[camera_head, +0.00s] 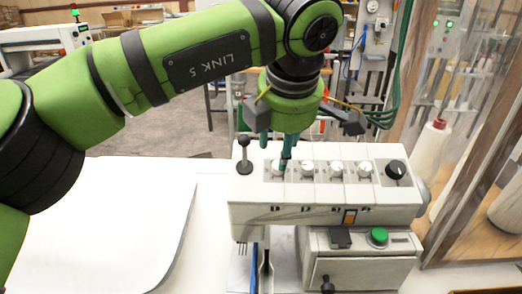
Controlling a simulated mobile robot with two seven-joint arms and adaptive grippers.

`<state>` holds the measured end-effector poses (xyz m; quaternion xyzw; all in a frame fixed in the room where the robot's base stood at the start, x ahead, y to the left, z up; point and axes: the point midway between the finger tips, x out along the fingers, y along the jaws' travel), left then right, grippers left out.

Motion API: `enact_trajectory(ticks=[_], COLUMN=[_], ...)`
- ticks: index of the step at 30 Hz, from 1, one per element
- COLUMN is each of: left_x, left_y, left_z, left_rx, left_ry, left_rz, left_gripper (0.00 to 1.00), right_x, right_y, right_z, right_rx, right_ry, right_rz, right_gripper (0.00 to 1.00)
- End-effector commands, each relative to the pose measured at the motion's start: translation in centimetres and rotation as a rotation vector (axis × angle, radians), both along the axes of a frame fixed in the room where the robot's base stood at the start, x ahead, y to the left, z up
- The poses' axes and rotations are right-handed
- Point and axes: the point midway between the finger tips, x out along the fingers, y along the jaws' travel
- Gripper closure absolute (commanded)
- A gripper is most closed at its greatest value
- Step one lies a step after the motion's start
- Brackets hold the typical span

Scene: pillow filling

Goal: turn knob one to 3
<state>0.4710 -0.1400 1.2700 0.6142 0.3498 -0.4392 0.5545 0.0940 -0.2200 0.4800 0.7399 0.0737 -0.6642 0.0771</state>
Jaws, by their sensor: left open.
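A light grey control box (330,192) carries a row of small white dial knobs along its sloped top panel. I take the leftmost white knob (278,168) to be knob one; the fingers partly cover it, and its setting is too small to read. My left gripper (277,160) points down from above at this knob, with its teal fingertips at or just over it. It is open, and I cannot tell whether a fingertip touches the knob. The right gripper does not show.
Further white knobs (336,168) and a larger black knob (396,170) sit to the right. A black lever (244,155) stands close left of the gripper. A green button (379,236) is on the lower box. A clear panel (475,150) rises at right.

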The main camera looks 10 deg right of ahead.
Motion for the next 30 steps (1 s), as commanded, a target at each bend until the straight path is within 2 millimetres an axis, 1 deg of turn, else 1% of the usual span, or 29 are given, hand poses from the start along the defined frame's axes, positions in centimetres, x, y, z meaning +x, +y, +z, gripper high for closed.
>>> enact_trajectory(ticks=[1, 6, 10, 15, 21, 23, 24, 25, 30], left_x=[0.3, 1.3, 1.8, 2.1, 2.1, 2.1, 2.1, 2.1, 2.1], left_y=[0.0, -0.1, -0.1, -0.2, -0.2, -0.2, -0.2, -0.2, -0.2], left_z=[-0.7, -3.1, -4.4, -5.2, -5.2, -5.2, -5.2, -5.2, -5.2], left_rx=[0.002, 0.001, 0.0, 0.0, 0.0, 0.0, 0.0, 0.0, 0.003], left_ry=[0.004, 0.004, 0.002, 0.001, 0.001, 0.001, 0.001, 0.001, 0.001], left_rz=[0.0, 0.001, 0.002, 0.002, 0.002, 0.002, 0.002, 0.002, 0.002], left_gripper=[0.54, 0.54, 0.54, 0.54, 0.54, 0.78, 0.94, 1.0, 1.0], right_x=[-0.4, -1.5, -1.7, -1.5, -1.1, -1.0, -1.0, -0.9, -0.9], right_y=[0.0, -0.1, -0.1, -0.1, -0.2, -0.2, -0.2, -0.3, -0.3], right_z=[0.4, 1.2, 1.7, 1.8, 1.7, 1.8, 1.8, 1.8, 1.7], right_rx=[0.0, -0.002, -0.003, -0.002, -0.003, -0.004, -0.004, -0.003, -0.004], right_ry=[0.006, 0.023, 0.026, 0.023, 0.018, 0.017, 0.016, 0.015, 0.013], right_rz=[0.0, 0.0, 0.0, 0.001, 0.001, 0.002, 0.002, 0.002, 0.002], right_gripper=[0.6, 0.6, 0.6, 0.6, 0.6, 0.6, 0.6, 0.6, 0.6])
